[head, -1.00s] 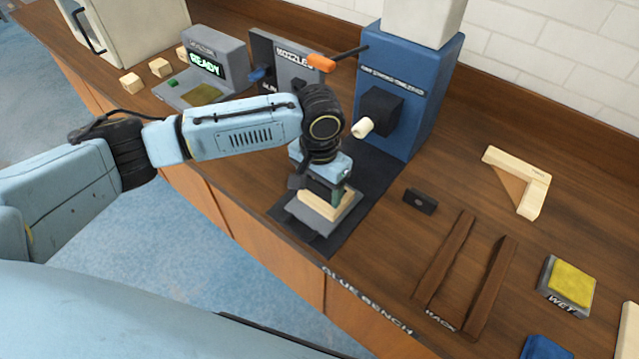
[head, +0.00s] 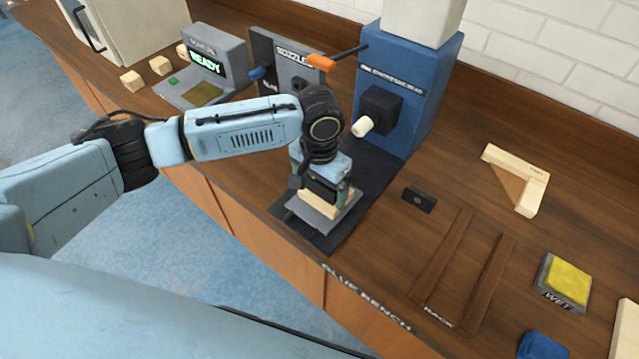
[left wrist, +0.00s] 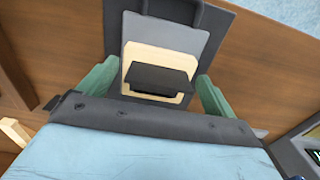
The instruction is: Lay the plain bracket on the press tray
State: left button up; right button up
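A pale wooden piece, seemingly the plain bracket (head: 318,213), lies flat on the grey press tray (head: 311,222) in the head view. My left gripper (head: 324,200) is right above it, pointing down, with its green fingers spread. In the left wrist view the wooden piece (left wrist: 158,57) sits between the two fingers (left wrist: 155,92), with a thin gap at each side. A dark block covers the middle of the piece there. The grey tray (left wrist: 193,42) shows around it. My right gripper is not in view.
The blue press (head: 410,105) with its pale-tipped handle stands behind the tray. A nozzle stand (head: 285,70) with an orange-handled tool is at the back. A wooden corner bracket (head: 530,200), a rack (head: 440,260) and a yellow WET pad (head: 568,280) lie to the right.

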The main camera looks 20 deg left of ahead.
pick_arm(q)
notch_tip(320, 180, up, 13)
jog(key=shift+r, duration=0.2)
dwell(0.6)
